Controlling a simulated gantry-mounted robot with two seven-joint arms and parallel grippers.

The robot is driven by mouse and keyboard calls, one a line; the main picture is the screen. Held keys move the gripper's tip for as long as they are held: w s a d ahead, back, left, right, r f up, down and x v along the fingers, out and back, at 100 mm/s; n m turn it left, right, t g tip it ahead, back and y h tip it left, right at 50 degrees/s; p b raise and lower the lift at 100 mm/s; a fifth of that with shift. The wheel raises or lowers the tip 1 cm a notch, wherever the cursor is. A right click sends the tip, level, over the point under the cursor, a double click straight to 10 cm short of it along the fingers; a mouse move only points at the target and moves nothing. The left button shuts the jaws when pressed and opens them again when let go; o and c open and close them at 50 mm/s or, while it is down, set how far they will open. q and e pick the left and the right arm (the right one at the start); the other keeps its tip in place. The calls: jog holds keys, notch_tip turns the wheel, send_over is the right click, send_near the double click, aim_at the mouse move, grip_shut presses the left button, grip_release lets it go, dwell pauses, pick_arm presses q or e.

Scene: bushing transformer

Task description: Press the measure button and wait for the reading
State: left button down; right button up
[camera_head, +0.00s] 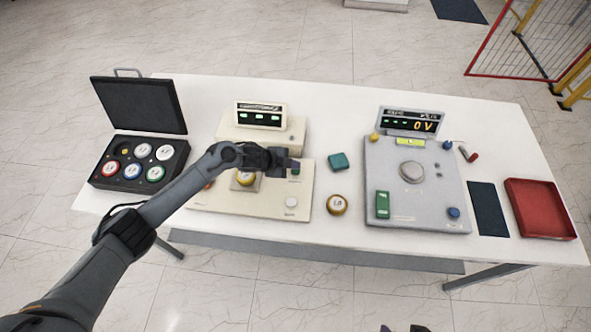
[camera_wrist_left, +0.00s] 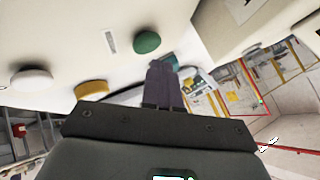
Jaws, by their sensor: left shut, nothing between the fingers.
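The beige instrument (camera_head: 225,199) stands left of the table's middle, with a lit display (camera_head: 260,116) at its back showing small green marks. On its base are a green button (camera_head: 295,171), a white knob (camera_head: 291,202) and a yellow-ringed piece (camera_head: 245,178). My left gripper (camera_head: 296,163) is shut and empty beside the green button. In the left wrist view its fingers (camera_wrist_left: 163,82) are together near the green button (camera_wrist_left: 147,42); contact is not clear. White (camera_wrist_left: 30,78) and yellow (camera_wrist_left: 92,90) round parts lie to the left. Which button is for measuring cannot be read.
A grey instrument (camera_head: 420,200) reading 0 V stands right, with a red tray (camera_head: 541,209) beyond. An open black case (camera_head: 137,163) of discs lies left. A loose yellow-ringed weight (camera_head: 337,204) and green block (camera_head: 339,161) sit between instruments. Small dark tips show at the bottom edge.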

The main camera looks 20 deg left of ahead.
dwell(0.8)
pick_arm(q)
jog(key=shift+f, duration=0.2)
jog(key=shift+f+b, duration=0.25)
jog(key=shift+b, duration=0.05)
jog(key=shift+f+b, duration=0.4)
jog(key=shift+f, duration=0.1)
dwell(0.6)
jog(key=shift+r, duration=0.1)
dwell(0.3)
jog(key=shift+r+p, duration=0.55)
jog(key=shift+p, duration=0.1)
jog(key=shift+r, duration=0.3)
